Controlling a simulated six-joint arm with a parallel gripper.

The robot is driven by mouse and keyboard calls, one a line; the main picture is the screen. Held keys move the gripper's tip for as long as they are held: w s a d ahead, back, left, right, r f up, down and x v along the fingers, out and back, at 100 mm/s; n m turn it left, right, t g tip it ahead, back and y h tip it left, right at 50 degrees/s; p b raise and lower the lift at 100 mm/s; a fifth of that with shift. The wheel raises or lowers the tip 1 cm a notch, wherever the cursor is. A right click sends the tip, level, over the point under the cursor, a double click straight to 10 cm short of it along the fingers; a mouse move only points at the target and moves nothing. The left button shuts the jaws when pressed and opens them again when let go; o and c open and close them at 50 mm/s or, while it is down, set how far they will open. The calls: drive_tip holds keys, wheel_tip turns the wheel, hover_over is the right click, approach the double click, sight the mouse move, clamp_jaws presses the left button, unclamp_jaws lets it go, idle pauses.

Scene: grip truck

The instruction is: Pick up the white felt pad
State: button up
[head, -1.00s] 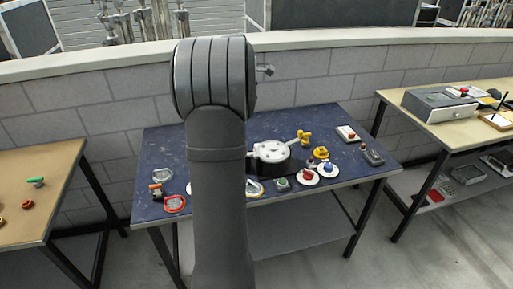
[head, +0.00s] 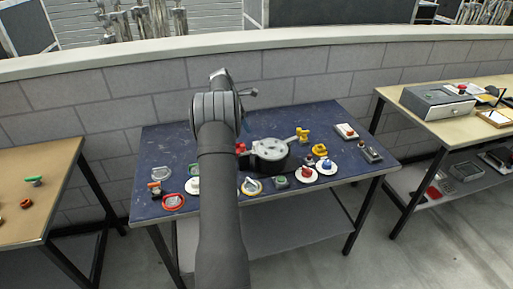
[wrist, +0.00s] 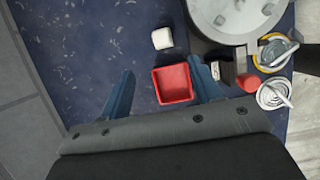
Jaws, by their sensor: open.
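A small white block-shaped piece (wrist: 162,38), which looks like the white felt pad, lies on the blue tabletop in the wrist view. It is beyond my fingertips, roughly in line with the gap between them. My gripper (wrist: 162,67) is open, with its two blue fingers apart and nothing held. A red square open box (wrist: 173,84) shows between the fingers, nearer to the right one. In the head view my arm covers much of the table's middle, and I cannot make out the white piece there.
A round grey-white device (head: 270,150) stands right of my arm; it also shows in the wrist view (wrist: 235,18). The blue table's (head: 165,145) back left is clear.

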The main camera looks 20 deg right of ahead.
sight(256, 142)
drive_tip(key=x, duration=0.7)
drive_tip(key=shift+d+f, duration=0.1)
drive_tip(key=shift+f, duration=0.1)
drive_tip(key=x, duration=0.5)
drive_tip(key=shift+s+d, duration=0.1)
drive_tip(key=shift+s, duration=0.05)
drive_tip(key=shift+c, duration=0.5)
drive_tip(key=c, duration=1)
